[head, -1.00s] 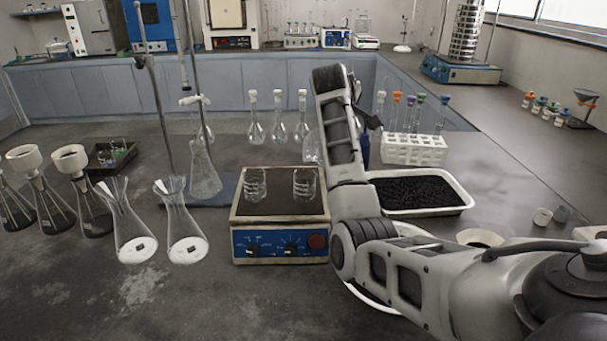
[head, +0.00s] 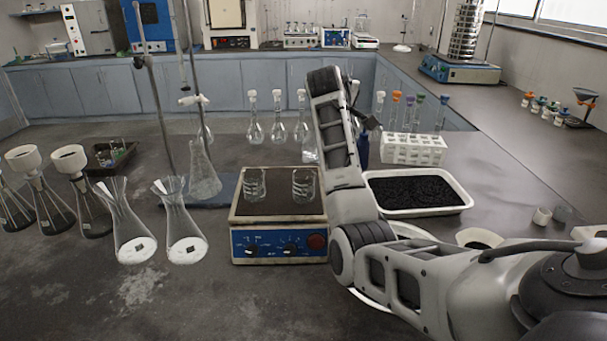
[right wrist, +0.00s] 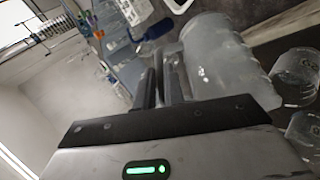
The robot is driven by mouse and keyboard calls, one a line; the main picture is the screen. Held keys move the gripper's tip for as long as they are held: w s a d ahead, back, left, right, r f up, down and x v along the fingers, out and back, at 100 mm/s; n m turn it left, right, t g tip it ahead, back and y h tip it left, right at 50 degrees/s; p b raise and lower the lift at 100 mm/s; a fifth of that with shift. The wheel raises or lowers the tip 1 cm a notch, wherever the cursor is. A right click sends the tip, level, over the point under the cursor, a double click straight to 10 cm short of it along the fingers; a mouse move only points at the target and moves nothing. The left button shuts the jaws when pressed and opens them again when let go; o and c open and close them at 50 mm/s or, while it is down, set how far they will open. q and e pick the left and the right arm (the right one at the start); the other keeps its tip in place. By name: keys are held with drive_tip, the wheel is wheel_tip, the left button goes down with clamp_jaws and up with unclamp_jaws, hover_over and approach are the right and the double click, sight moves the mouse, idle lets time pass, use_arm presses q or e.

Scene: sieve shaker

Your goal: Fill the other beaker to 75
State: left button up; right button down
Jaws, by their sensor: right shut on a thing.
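Two small clear beakers with white markings, the left beaker (head: 255,186) and the right beaker (head: 303,187), stand upright on the hotplate (head: 279,208). I cannot read a liquid level in either. They also show at the right edge of the right wrist view, one above (right wrist: 297,72) and one below (right wrist: 304,130). My right gripper (right wrist: 165,78) is shut on a larger translucent vessel (right wrist: 222,62) with white graduation marks. In the head view my right arm hides the gripper, and part of the vessel (head: 310,150) shows left of the arm. My left gripper is not in view.
Two conical flasks (head: 183,235) stand left of the hotplate, with a stand and flask (head: 203,175) behind. A white tray of dark granules (head: 420,208) and a white tube rack (head: 413,150) are right of my arm.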

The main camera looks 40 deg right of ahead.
drive_tip(key=shift+a+r+h, duration=0.85)
drive_tip(key=shift+h, duration=0.15)
idle(5.0)
